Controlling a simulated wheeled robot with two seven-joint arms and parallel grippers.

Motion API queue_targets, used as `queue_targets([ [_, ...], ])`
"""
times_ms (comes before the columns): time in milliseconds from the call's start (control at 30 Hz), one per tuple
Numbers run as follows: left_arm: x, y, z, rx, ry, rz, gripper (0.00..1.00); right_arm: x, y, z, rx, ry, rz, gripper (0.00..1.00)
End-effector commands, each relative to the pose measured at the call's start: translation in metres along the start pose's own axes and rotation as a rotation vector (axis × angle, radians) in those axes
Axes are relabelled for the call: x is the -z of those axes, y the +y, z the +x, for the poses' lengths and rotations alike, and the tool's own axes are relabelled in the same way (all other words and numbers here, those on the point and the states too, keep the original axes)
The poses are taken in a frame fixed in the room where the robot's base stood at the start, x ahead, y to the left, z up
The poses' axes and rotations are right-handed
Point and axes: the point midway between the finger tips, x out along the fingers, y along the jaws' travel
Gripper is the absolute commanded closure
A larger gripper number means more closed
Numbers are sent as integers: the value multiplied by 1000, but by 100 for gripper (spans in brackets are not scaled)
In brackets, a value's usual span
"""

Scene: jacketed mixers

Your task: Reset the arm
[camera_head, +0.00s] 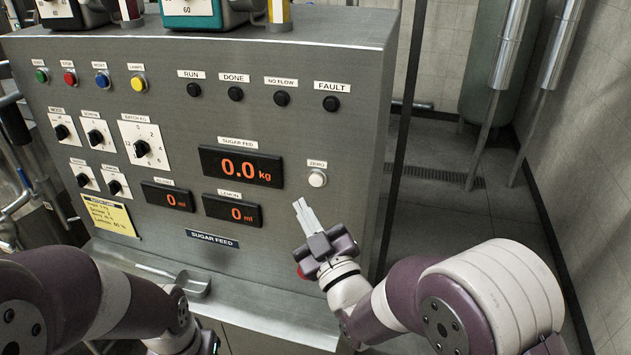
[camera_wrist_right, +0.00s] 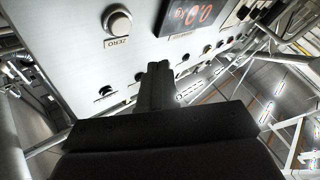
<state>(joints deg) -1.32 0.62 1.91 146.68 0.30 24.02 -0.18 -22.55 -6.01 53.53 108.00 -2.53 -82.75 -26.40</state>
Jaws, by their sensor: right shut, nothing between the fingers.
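My right gripper (camera_head: 305,210) is shut and empty, in front of the lower right part of the grey control panel (camera_head: 340,130). Its fingertips are just below and left of the white ZERO button (camera_head: 317,178); I cannot tell whether they touch the panel. In the right wrist view the shut fingers (camera_wrist_right: 157,75) point towards the panel, with the ZERO button (camera_wrist_right: 117,22) above and left of them. My left arm shows at the lower left of the head view, but its gripper is not visible.
The SUGAR FEED display (camera_head: 241,167) reads 0.0 kg, and two smaller displays read 0 ml. Knobs and coloured buttons fill the panel's left. A metal scoop (camera_head: 185,280) lies on the ledge below. A green tank (camera_head: 495,70) stands behind right, with open floor before it.

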Motion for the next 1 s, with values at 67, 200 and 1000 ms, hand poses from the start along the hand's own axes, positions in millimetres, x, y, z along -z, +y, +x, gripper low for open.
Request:
queue_targets([
  [67, 0, 0, 0, 0, 0, 0, 62, 0, 0, 0, 0, 0, 0, 100],
  [200, 0, 0, 0, 0, 0, 0, 62, 0, 0, 0, 0, 0, 0, 100],
  [1000, -3, 0, 27, 0, 0, 0, 62, -139, -1, -299, 103, -1830, 567, 100],
])
